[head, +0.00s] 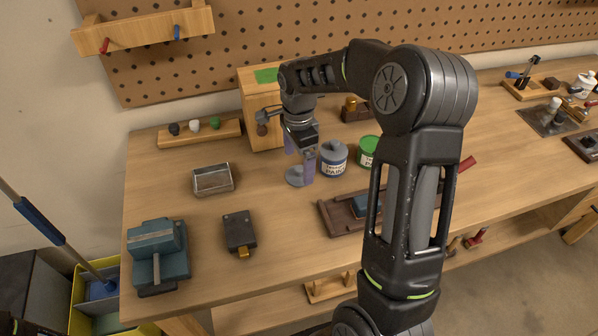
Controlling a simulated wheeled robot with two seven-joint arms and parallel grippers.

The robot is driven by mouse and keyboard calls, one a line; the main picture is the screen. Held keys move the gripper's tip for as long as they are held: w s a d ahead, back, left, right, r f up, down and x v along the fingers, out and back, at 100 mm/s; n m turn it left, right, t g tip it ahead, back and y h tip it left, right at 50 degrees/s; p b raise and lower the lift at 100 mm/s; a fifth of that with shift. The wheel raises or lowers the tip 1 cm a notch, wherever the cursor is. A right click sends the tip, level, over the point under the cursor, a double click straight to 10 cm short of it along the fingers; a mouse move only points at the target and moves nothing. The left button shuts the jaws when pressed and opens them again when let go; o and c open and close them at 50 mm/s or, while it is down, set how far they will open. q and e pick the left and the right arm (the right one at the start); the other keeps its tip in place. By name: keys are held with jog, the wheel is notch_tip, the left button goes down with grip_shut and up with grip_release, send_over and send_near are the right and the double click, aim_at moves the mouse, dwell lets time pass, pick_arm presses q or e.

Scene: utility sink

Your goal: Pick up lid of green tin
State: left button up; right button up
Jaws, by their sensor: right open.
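The green tin (366,157) stands on the workbench, partly hidden behind my right arm. Its top (371,143) is green. My right gripper (300,170) points down, open, left of the blue tin and apart from the green tin.
A wooden box (258,108) stands behind the gripper. A metal tray (213,179), a dark block-shaped tool (239,232) and a teal vise-like tool (157,252) are on the left. A brown tray (335,217) lies in front of the tins. Bare bench lies between them.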

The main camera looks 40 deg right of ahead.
aim_at(299, 168)
jog(key=shift+f, duration=1.6)
jog(key=c, duration=1.4)
jog(key=shift+r, duration=0.15)
notch_tip(299, 168, up, 10)
jog(key=shift+f+b, duration=0.1)
jog(key=shift+b, duration=0.5)
